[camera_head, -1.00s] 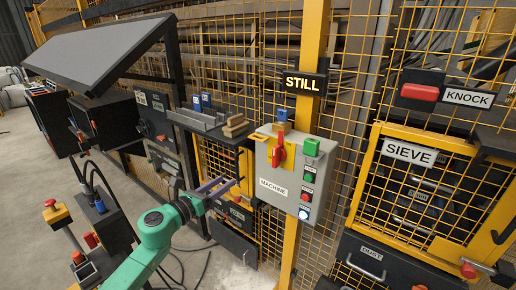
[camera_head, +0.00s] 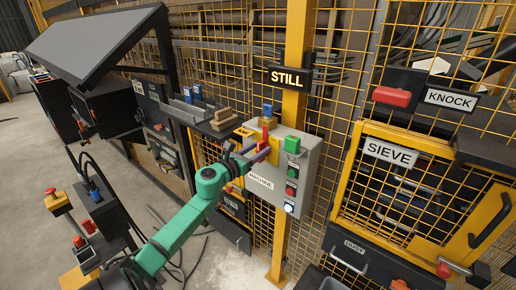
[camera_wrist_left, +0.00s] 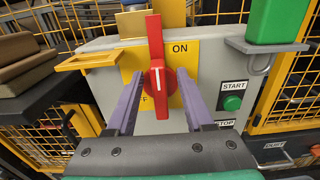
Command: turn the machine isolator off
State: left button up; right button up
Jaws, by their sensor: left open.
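The machine isolator is a red rotary handle (camera_wrist_left: 157,72) on a yellow plate marked ON, on the front of a grey box (camera_head: 302,165) labelled MACHINE. The handle stands upright, its white line pointing up toward ON; the other label is mostly hidden, with only an F showing. My left gripper (camera_wrist_left: 158,95) is open, its two purple fingers on either side of the handle's lower part. I cannot tell whether they touch it. In the head view my left gripper (camera_head: 258,152) covers part of the handle (camera_head: 265,136). My right gripper is not in view.
A yellow hasp (camera_wrist_left: 87,60) sticks out at upper left. Wooden blocks (camera_head: 223,119) lie on a shelf to the left. Yellow mesh fencing surrounds the box.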

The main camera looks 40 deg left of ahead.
pick_arm(q)
jog(key=shift+s+a, duration=0.1)
jog(key=shift+s, duration=0.05)
jog(key=shift+c, duration=0.3)
grip_shut()
jog(key=shift+n, duration=0.3)
jog(key=shift+a+f+n+p, duration=0.35)
jog(key=shift+n+p, duration=0.1)
jog(key=shift+n, duration=2.4)
jog(key=shift+a+f+n+p, duration=0.2)
jog(key=shift+a+n+p, duration=0.15)
jog(key=shift+n, duration=2.55)
jog(key=shift+a+f+n+p, duration=0.3)
jog(key=shift+n+p, duration=0.2)
jog(key=shift+n, duration=2.35)
